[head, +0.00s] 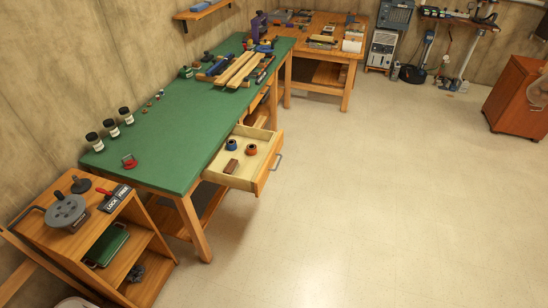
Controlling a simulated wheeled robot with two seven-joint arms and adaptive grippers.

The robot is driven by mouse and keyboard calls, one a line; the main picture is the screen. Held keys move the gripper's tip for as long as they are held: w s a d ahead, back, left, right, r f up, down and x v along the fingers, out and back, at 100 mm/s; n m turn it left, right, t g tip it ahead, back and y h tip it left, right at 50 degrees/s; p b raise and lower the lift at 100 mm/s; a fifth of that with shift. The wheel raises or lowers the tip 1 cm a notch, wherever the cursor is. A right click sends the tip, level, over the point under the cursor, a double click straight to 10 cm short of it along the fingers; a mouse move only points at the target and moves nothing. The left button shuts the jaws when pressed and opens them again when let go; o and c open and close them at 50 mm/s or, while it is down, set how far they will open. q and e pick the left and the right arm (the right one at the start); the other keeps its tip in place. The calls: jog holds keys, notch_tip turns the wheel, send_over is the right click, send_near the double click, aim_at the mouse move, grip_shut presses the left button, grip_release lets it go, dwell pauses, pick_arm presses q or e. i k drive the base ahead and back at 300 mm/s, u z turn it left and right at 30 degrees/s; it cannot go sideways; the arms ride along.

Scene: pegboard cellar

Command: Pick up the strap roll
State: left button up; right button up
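Neither of my grippers shows in the head view. I cannot tell for sure which thing is the strap roll. Two small round rolls sit in the pulled-out wooden drawer (266,168) of the green-topped workbench (178,125): a blue roll (231,144) and an orange-red roll (251,149) with a dark centre, to its right. A small red item (129,161) lies on the near end of the green top.
Several jars (111,127) stand along the wall side of the bench, with wooden planks (236,68) farther back. A wooden cart (150,230) stands at the near left. The open drawer juts over the clear floor (370,190) on the right.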

aim_at(252, 150)
jog(key=z, duration=0.9)
jog(key=i, duration=3.3)
jog(key=u, duration=0.05)
